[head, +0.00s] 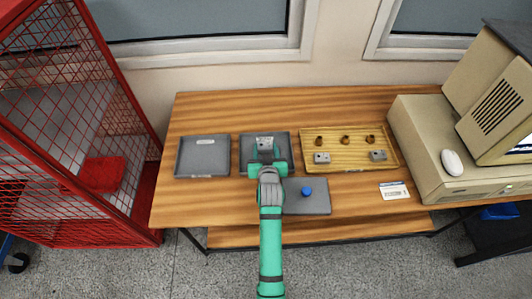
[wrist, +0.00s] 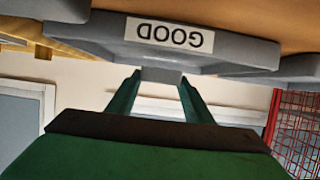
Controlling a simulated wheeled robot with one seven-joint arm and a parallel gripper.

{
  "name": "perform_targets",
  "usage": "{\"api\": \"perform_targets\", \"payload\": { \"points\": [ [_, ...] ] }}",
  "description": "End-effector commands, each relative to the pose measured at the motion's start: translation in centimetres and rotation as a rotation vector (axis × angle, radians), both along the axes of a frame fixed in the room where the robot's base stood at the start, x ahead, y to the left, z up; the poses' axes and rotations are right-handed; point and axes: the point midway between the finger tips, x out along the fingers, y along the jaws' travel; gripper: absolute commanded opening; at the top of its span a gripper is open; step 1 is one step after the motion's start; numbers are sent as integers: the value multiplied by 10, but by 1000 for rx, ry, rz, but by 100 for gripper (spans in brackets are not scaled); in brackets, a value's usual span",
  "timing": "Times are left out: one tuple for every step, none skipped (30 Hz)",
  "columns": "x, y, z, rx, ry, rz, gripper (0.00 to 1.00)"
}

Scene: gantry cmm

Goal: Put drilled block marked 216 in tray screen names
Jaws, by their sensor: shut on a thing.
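My gripper (head: 266,150) is over the middle grey tray (head: 245,160) on the table. In the wrist view its two green fingers (wrist: 160,88) are shut on a small grey block (wrist: 162,75), seen end-on in front of the tray's wall. The number on the block is not readable. The wrist view is upside down and shows the tray (wrist: 100,30) with a white label reading GOOD (wrist: 168,34). I cannot tell whether the block touches the tray floor. The monitor screen (head: 520,147) is seen edge-on, and its text is not readable.
Another grey tray (head: 203,168) with a label stands left. A yellow tray (head: 350,165) at right holds two grey blocks (head: 322,157) (head: 378,155) and several brass pieces. A grey plate with a blue knob (head: 306,191) lies in front. A barcode card (head: 394,190) lies at right.

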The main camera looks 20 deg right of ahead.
Motion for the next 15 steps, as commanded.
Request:
{"api": "perform_targets", "payload": {
  "points": [
    [-1, -2, -10, 2, 5, -4, 22],
    [-1, -2, -13, 1, 3, -3, 22],
    [-1, -2, -18, 1, 4, -3, 22],
    [-1, -2, -20, 0, 3, -3, 22],
    [-1, -2, -22, -1, 2, -3, 22],
    [-1, -2, -23, 0, 1, -2, 22],
    [-1, -2, -24, -1, 1, -3, 22],
    [-1, -2, -24, 0, 1, -2, 22],
    [-1, -2, -24, -1, 0, -2, 22],
    [-1, -2, -24, -1, 0, -2, 22],
    [-1, -2, -24, 0, 1, -2, 22],
    [-1, -2, -24, 0, 1, -2, 22],
    [-1, -2, -24, -1, 1, -3, 22],
    [-1, -2, -24, 0, 1, -2, 22],
    [-1, -2, -25, 0, 1, -2, 22]
  ]
}}
